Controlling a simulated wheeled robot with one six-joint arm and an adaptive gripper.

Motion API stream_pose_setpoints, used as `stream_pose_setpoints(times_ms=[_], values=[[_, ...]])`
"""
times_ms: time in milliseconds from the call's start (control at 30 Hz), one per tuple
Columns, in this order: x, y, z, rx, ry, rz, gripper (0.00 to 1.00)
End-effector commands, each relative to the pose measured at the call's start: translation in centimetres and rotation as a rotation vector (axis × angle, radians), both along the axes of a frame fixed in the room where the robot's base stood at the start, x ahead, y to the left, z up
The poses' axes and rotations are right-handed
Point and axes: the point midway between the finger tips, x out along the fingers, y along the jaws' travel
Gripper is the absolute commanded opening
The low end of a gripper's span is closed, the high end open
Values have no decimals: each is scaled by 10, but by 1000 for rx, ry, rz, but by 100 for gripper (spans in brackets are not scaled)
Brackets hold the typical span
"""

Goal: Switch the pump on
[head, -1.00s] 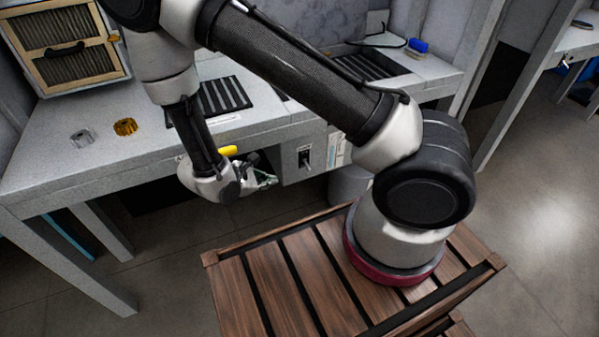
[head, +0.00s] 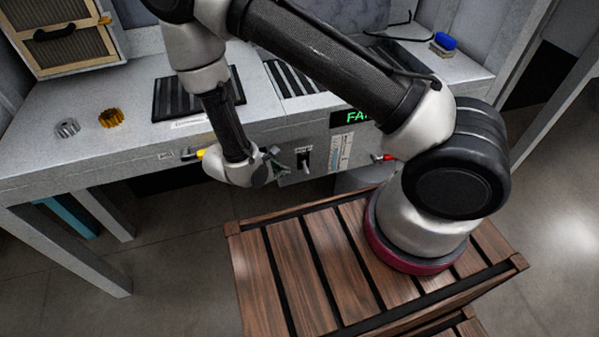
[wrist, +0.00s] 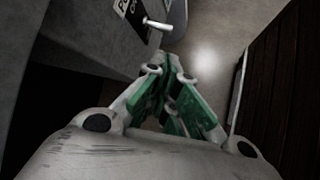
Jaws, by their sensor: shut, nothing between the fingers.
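The pump switch (head: 303,163) is a small lever on a grey box on the bench front, under a label too small to read in the head view. In the wrist view the pale lever (wrist: 157,25) sticks out beside a dark label, partly cut off by the top edge. My gripper (head: 280,166) is just left of the switch in the head view. In the wrist view its green-padded fingers (wrist: 172,82) are shut and empty, with the lever beyond the tips. I see a gap between tips and lever; its depth is unclear.
A yellow handle (head: 201,154) is partly behind my wrist. Right of the switch are a gauge panel (head: 340,152), a green-lit display (head: 352,117) and a red handle (head: 383,157). Two gears (head: 110,118) and a blue-topped brush (head: 444,42) lie on the bench (head: 40,160).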

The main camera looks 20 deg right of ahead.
Motion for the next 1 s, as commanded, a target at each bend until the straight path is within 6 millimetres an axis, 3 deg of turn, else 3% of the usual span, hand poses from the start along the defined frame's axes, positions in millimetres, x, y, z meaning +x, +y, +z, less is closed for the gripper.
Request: stream_pose_setpoints(times_ms=[333, 700, 1000], values=[[3, -7, -7, -2, 2, -2, 0], [23, -47, -55, -2, 3, -5, 0], [32, -60, -73, 0, 0, -2, 0]])
